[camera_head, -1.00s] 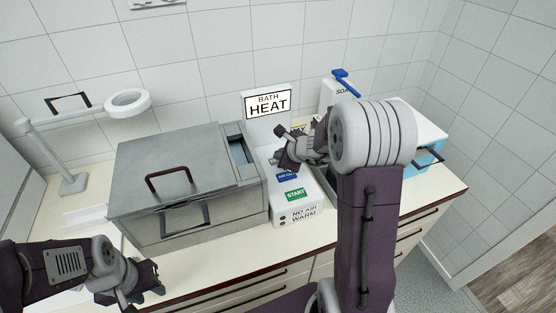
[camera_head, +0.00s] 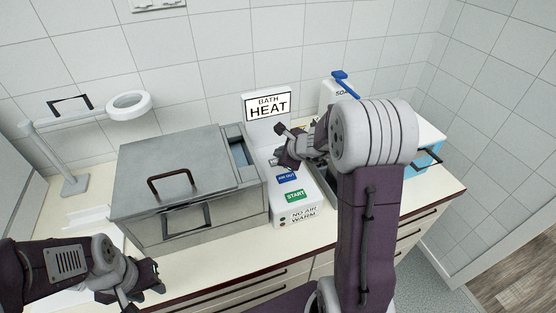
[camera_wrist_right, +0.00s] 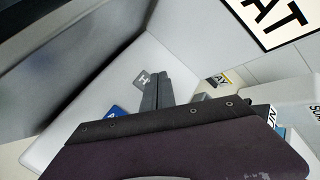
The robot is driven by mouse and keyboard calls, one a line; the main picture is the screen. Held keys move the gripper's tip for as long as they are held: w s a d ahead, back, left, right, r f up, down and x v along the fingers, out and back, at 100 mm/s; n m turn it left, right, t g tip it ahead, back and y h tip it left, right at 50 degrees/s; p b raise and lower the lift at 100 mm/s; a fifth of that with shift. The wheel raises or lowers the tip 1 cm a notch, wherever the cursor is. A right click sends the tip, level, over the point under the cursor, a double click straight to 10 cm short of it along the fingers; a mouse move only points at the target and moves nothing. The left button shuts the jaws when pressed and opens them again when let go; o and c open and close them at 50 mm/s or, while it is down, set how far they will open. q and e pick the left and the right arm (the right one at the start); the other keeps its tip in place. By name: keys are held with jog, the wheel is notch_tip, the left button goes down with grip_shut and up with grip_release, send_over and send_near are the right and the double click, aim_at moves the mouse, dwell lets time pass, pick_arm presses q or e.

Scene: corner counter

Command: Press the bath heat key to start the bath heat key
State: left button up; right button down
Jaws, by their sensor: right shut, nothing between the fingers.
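The white bath heat unit (camera_head: 278,208) stands on the counter with an upright "BATH HEAT" sign (camera_head: 267,103). On its sloped top are a green START key (camera_head: 295,195) and a blue key (camera_head: 287,177). In the right wrist view a grey key marked "H" (camera_wrist_right: 143,79) shows beside my fingers, and the blue key (camera_wrist_right: 114,112) is partly hidden. My right gripper (camera_head: 278,162) is shut and empty, over the upper part of the unit's top. It also shows in the right wrist view (camera_wrist_right: 160,88), close to the grey key; contact cannot be told. My left gripper (camera_head: 155,281) is low at left, away from the unit.
A grey metal bath (camera_head: 185,180) with a handled lid stands directly left of the unit. A white soap dispenser (camera_head: 334,95) with a blue lever and a blue-and-white box (camera_head: 428,155) stand at right. A white stand with a ring (camera_head: 75,184) is at far left.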

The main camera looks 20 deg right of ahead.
jog(key=shift+r+p, duration=2.3)
jog(key=shift+r, duration=0.3)
jog(key=shift+f, duration=0.1)
